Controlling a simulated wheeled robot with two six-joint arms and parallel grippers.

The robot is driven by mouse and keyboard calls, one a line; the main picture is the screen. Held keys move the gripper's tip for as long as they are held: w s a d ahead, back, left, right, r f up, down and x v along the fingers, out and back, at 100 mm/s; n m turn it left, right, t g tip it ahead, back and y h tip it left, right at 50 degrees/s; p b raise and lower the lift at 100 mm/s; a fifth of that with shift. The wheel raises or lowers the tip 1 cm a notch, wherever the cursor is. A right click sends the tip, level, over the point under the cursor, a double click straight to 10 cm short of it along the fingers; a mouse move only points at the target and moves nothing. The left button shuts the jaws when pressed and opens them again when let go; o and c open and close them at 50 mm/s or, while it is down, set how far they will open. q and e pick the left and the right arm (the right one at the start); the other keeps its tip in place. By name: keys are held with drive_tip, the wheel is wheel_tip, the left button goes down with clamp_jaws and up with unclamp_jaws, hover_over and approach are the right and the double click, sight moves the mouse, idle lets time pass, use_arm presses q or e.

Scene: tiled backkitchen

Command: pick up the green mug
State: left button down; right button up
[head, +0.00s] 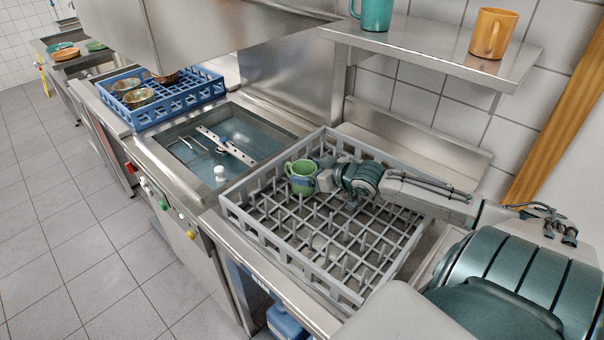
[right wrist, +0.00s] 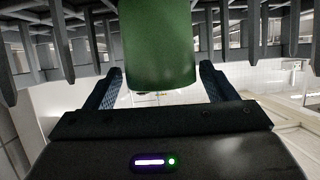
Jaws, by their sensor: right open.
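The green mug (head: 301,177) stands in the grey dish rack at its back left part, with its handle toward the left. My right gripper (head: 322,178) reaches in from the right, close beside the mug. In the right wrist view the green mug (right wrist: 158,45) fills the upper middle. The fingers of my right gripper (right wrist: 160,88) are apart, one on each side of the mug's near end. Whether they touch it I cannot tell. My left gripper is not in view.
The grey rack (head: 285,262) has upright pegs and slatted walls around the mug. A steel shelf (head: 420,45) with a teal mug (head: 376,14) and an orange mug (head: 493,33) hangs above. A sink (head: 215,140) and blue rack (head: 180,112) lie left.

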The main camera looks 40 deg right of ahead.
sight(295, 169)
drive_tip(key=shift+x, duration=1.55)
drive_tip(key=shift+r, duration=0.1)
drive_tip(key=c, duration=0.9)
